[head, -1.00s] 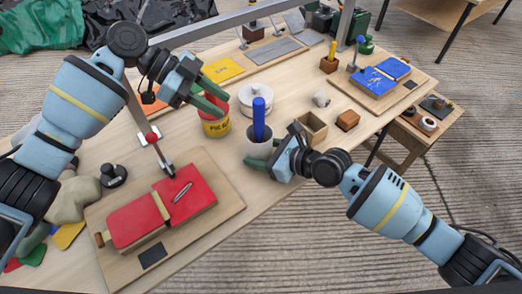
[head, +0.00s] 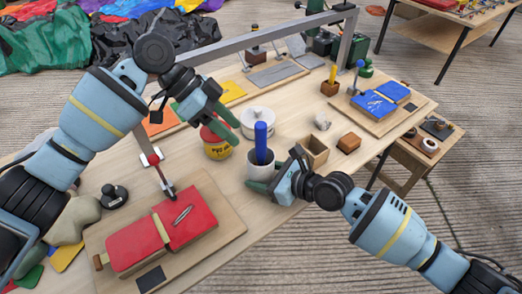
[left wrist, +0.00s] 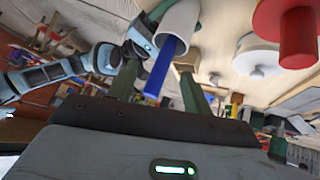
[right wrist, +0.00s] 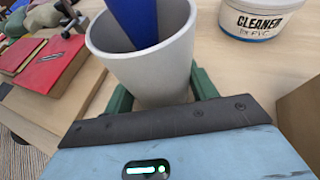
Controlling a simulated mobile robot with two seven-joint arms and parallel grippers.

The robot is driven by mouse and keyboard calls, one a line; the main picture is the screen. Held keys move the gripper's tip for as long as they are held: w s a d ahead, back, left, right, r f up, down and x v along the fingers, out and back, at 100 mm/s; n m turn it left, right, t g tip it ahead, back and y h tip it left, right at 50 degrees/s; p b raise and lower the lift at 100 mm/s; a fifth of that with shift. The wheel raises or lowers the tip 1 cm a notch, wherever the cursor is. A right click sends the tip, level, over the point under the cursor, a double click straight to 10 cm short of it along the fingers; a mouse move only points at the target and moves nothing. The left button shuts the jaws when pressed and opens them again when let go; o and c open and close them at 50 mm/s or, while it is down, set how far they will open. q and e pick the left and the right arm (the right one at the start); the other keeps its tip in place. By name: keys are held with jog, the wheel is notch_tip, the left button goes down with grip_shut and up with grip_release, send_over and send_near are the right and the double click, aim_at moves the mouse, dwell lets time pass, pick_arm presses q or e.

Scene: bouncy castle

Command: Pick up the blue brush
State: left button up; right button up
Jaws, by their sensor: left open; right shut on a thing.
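The blue brush (head: 261,140) stands handle-up in a pale grey cup (head: 258,172) on the workbench. Its handle shows in the left wrist view (left wrist: 163,68) and the right wrist view (right wrist: 137,20); its lower end is hidden inside the cup. My right gripper (head: 263,184) is shut on the cup, with its green fingers on either side of the cup in the right wrist view (right wrist: 160,92). My left gripper (head: 222,120) is open and empty, up and left of the brush, over the red and yellow can. In the left wrist view the brush lies beyond the fingers (left wrist: 160,88).
A red and yellow can (head: 217,146) and a white tub (head: 257,121) stand close behind the cup. A wooden box (head: 314,150) is to its right. Red pads on a board (head: 160,233) lie front left. A metal frame bar (head: 250,28) crosses the back.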

pick_arm(q)
jog(key=d+n+y, duration=0.1)
jog(key=d+n, duration=0.1)
jog(key=n+t+y, duration=0.6)
jog(key=n+y, duration=0.2)
jog(key=n, duration=0.8)
send_near(260, 128)
jog(key=x, duration=0.3)
jog(key=shift+a, duration=0.1)
jog(key=x, duration=0.6)
jog(key=shift+w+f, duration=0.1)
jog(key=shift+d+x, duration=0.1)
jog(key=shift+x, duration=1.35)
jog(key=shift+d+x, duration=0.15)
jog(key=shift+x, duration=1.25)
jog(key=shift+c, duration=0.3)
